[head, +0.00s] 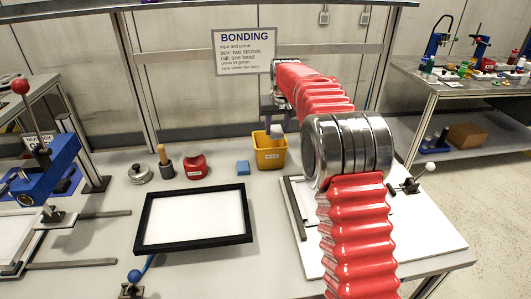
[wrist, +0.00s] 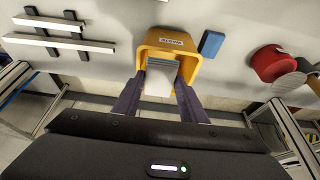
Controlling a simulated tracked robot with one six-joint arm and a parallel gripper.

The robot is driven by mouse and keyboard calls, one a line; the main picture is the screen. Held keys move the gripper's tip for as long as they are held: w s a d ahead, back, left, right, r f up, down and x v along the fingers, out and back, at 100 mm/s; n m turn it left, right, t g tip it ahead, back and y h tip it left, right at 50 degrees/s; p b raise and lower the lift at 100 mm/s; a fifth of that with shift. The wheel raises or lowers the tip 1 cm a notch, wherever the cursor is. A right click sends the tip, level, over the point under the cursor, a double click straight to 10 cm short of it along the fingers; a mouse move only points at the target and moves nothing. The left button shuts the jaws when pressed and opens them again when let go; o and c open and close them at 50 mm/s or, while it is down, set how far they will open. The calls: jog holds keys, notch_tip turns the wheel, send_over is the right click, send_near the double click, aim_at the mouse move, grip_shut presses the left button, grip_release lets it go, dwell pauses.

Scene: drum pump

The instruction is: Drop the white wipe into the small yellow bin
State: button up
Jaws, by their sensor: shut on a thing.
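The small yellow bin (head: 271,158) stands on the bench near its back edge, left of my red arm. In the wrist view the bin (wrist: 186,38), with a label on its wall, is just beyond my fingertips. My gripper (wrist: 160,82) has dark purple fingers, shut on the white wipe (wrist: 159,85) between them. In the head view my gripper (head: 276,117) is at the bin's opening, with the wipe (head: 277,130) at the rim. I cannot tell how far the wipe reaches inside; the fingertips are partly hidden.
A blue block (head: 243,168) sits left of the bin. A red pot (head: 195,167) and a pot with a wooden-handled tool (head: 164,162) stand farther left. A black-framed white tray (head: 194,218) lies in front. A white board (head: 310,238) is at the right, partly behind my arm.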

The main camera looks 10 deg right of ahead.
aim_at(275, 126)
jog(key=shift+w+r, duration=0.3)
jog(key=shift+w, duration=0.55)
jog(key=shift+w+r, duration=0.25)
jog(key=shift+w, duration=0.6)
jog(key=shift+f, duration=0.15)
jog(key=shift+f, duration=2.8)
jog(key=o, duration=1.1)
jog(key=shift+d, duration=0.15)
jog(key=shift+d, duration=0.1)
jog(key=v, duration=1.3)
jog(key=shift+s+a+r, duration=0.2)
jog(key=shift+a+r, duration=0.05)
jog(key=shift+a, duration=0.05)
